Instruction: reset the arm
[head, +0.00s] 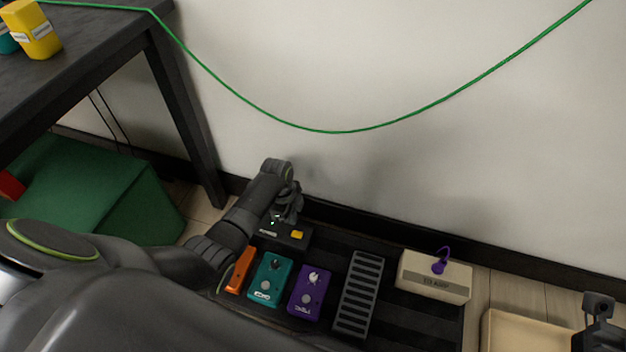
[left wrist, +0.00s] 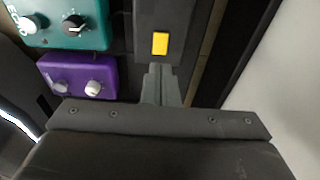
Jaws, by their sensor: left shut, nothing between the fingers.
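My left gripper (head: 287,217) hangs over the far left of a dark pedal board, right by a black box with a yellow button (head: 297,234). In the left wrist view its fingers (left wrist: 161,82) are together with nothing between them, just below the yellow button (left wrist: 160,43). I cannot tell whether the fingertips touch the box. My left arm reaches in from the left over the board's edge. A dark part of my right arm, seemingly its gripper (head: 598,322), shows at the bottom right corner; its fingers are not clear.
Orange (head: 241,270), teal (head: 270,279) and purple (head: 309,292) pedals and a ribbed black pedal (head: 359,294) sit on the board. A cream box (head: 434,277) with a purple plug stands right, near a beige tray (head: 515,334). A green cable (head: 335,131) hangs across the wall.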

